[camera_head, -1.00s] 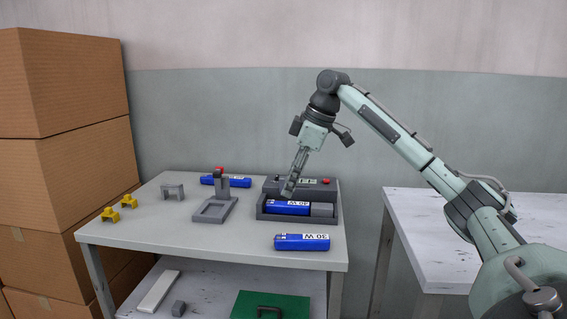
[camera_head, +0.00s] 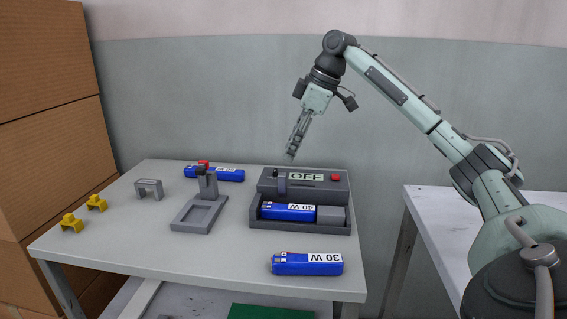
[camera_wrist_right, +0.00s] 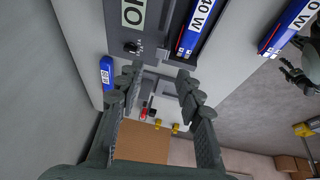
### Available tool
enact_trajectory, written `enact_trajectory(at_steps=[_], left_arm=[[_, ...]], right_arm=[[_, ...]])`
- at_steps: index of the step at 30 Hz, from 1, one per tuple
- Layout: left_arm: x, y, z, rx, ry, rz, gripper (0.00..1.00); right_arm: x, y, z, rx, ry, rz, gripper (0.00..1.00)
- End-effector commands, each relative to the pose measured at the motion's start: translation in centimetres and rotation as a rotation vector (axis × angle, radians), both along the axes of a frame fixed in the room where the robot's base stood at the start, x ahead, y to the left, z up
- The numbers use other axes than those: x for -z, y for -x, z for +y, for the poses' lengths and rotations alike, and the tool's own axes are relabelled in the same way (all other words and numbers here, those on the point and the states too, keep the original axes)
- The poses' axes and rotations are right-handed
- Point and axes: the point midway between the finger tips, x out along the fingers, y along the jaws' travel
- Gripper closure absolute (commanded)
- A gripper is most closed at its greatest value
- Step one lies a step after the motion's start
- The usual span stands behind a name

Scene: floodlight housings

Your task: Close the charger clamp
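The dark grey charger (camera_head: 330,187) stands at the back right of the table, with a label reading OFF and a red button. A blue 40 W battery (camera_head: 285,211) lies in the charger's front tray. My right gripper (camera_head: 290,156) is above and behind the charger in the head view, touching nothing visible. In the right wrist view its fingers (camera_wrist_right: 158,88) are spread and empty, with the charger (camera_wrist_right: 160,35) beyond. A dark shape at that view's right edge may be my left gripper (camera_wrist_right: 298,75).
A grey fixture (camera_head: 188,217) with a red-tipped post stands left of the charger. Blue batteries lie in front (camera_head: 306,264) and behind (camera_head: 222,174). Yellow clips (camera_head: 73,223) and a grey bracket (camera_head: 149,188) sit left. Cardboard boxes (camera_head: 45,150) stack beside the table.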

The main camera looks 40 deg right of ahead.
Motion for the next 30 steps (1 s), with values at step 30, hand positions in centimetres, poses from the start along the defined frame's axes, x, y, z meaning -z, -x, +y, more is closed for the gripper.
enact_trajectory(at_steps=[30], left_arm=[[0.0, -0.4, 0.2, 0.001, -0.002, -0.006, 0.47]], right_arm=[[5.4, -2.1, 1.0, 0.001, 0.000, 0.000, 1.00]])
